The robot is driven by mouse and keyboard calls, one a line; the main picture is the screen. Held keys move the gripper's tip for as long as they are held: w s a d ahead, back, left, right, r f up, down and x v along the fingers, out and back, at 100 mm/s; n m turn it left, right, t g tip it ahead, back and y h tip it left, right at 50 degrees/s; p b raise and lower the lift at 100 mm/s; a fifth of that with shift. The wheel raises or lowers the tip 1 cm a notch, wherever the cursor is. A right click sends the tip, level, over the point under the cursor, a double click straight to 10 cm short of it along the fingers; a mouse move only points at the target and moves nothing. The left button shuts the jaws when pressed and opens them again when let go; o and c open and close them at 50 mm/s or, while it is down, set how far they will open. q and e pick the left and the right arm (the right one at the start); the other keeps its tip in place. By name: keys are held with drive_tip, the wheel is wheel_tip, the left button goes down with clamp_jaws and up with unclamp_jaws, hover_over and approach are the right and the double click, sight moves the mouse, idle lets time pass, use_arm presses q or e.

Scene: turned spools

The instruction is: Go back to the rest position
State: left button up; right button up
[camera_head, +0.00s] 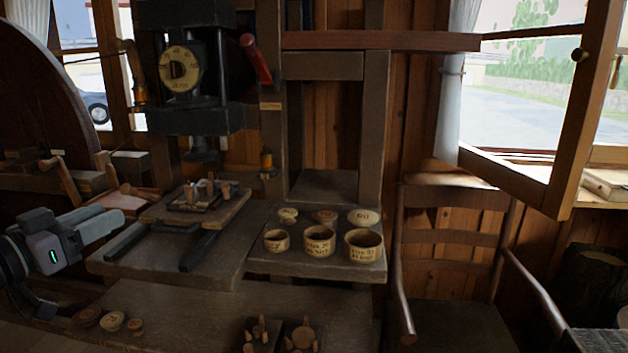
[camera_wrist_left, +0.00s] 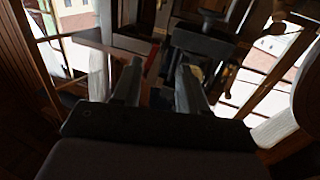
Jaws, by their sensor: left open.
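My left gripper (camera_head: 98,222) is at the left of the head view, above the floor side of the workbench. Its jaws are open and nothing shows between them. In the left wrist view its two dark fingers (camera_wrist_left: 158,85) stand apart with a clear gap. My right gripper is not in view.
A press with a dial (camera_head: 181,70) stands behind a board with pegs (camera_head: 232,207). Three labelled wooden cups (camera_head: 318,241) and round lids (camera_head: 325,215) stand on the bench. Small discs (camera_head: 112,320) and peg blocks (camera_head: 303,337) are at the front. A chair (camera_head: 455,240) stands right.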

use_arm(q)
drive_tip(key=s+d+f+g, duration=0.15)
drive_tip(key=d+f, duration=0.25)
drive_tip(key=f, duration=1)
drive_tip(key=s+d+f+n+g+y, duration=0.1)
drive_tip(key=s+d+f, duration=0.3)
drive_tip(key=s+f, duration=0.8)
drive_tip(key=s+d+f+n+g+y+p, duration=0.1)
drive_tip(key=s+d+f+g+y, duration=0.2)
drive_tip(key=s+f, duration=0.9)
wheel_tip(320, 180, down, 3)
drive_tip(key=shift+s+d+f+y+p, duration=0.25)
drive_tip(key=shift+d+y, duration=0.35)
drive_tip(key=shift+d, duration=0.65)
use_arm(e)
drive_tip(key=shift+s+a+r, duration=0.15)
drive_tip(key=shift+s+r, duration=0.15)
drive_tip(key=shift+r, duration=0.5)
use_arm(q)
drive_tip(key=shift+w+r, duration=0.1)
drive_tip(key=shift+r, duration=0.1)
